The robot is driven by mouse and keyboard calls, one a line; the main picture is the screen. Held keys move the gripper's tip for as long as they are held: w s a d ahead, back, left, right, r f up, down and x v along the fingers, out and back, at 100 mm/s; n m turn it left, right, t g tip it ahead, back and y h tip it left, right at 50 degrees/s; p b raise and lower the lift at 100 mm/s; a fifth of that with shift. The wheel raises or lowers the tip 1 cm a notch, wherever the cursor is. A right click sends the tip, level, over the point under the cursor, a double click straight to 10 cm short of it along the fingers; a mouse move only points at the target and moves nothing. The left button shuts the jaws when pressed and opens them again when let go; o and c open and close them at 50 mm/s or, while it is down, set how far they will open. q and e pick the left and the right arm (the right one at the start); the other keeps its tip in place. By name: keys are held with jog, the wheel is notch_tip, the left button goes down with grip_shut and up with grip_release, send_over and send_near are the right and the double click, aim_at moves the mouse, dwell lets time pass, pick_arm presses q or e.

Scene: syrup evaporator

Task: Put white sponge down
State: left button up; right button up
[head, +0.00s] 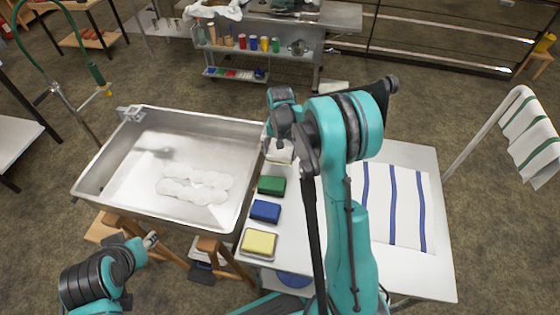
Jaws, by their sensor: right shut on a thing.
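The white sponge (279,155) is at the back left of the white table (432,271), beside the metal pan. My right gripper (280,143) reaches down onto it from above and is shut on it. My gripper and arm hide part of the sponge, and I cannot tell whether it touches the table or a tray below. My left gripper (151,240) is low at the left, in front of the pan and away from the sponge; its fingers are too small to read.
Green (271,185), blue (265,211) and yellow (258,242) sponges lie in a row in front of the white one. The large metal pan (249,133) with whitish foam stands left. A blue-striped towel (405,208) covers the table's right. A shelf cart (302,78) stands behind.

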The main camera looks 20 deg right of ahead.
aim_at(280, 160)
jog(key=shift+f+b, duration=0.7)
jog(key=shift+f, duration=1.3)
jog(key=shift+f, duration=0.15)
jog(key=o, duration=1.1)
